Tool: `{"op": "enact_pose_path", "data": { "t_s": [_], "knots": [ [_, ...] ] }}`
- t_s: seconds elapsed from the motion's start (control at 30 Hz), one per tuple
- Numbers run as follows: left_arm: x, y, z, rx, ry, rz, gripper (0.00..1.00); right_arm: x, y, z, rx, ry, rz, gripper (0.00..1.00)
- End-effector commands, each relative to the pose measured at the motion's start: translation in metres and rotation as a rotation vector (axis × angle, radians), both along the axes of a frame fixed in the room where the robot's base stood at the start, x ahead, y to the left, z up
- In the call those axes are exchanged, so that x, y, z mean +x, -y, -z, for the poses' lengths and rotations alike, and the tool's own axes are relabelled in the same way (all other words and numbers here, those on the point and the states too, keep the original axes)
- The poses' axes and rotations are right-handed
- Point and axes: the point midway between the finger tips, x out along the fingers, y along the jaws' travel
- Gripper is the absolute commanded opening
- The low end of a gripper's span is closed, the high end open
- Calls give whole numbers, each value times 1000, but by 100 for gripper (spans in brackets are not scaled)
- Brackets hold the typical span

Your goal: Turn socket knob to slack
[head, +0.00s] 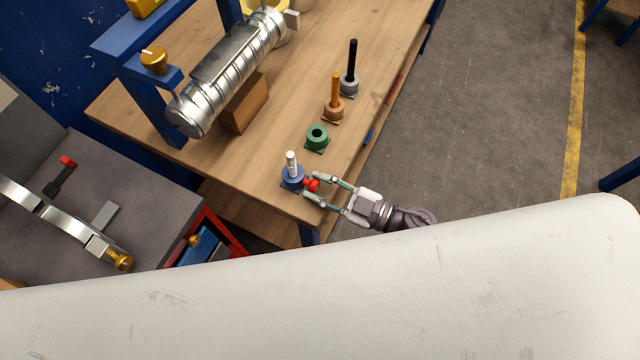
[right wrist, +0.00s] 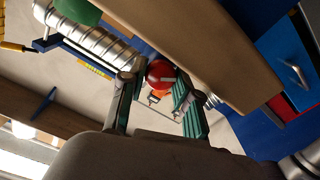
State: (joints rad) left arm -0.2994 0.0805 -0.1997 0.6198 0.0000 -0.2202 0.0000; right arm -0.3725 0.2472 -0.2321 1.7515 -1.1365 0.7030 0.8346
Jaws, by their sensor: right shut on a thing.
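A blue socket (head: 292,181) stands near the front corner of the wooden bench, with a white peg (head: 291,162) upright in it. A small red knob (head: 312,184) sticks out of the socket's right side. My right gripper (head: 312,185) reaches in from the right and is shut on the red knob, one finger on each side. In the right wrist view the round red knob (right wrist: 160,74) shows a pale line across its face, between the green-padded fingers of the gripper (right wrist: 158,88). My left gripper is not in view.
A green socket (head: 317,138), empty, an orange socket (head: 334,109) with a peg and a grey socket (head: 349,84) with a black peg stand in a row behind. A grey worktop (head: 120,190) stands left.

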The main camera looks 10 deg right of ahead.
Motion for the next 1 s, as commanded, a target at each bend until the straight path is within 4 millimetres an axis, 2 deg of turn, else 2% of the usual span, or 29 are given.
{"op": "enact_pose_path", "data": {
  "t_s": [0.17,0.2,0.3,0.33,0.6,0.73,0.87,1.0],
  "knots": [
    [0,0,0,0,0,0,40,0,0,0,0,-1,0,0],
    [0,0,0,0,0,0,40,0,0,0,0,-1,0,38],
    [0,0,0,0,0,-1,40,0,0,0,0,-1,0,55],
    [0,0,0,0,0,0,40,0,0,0,0,-2,0,57],
    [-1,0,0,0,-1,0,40,0,0,0,1,-2,0,57],
    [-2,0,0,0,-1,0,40,-5,7,1,0,-5,1,57],
    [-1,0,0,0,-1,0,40,-18,24,1,-3,-6,0,57],
    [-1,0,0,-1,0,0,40,-37,49,2,-3,-7,-1,57]
  ]
}}
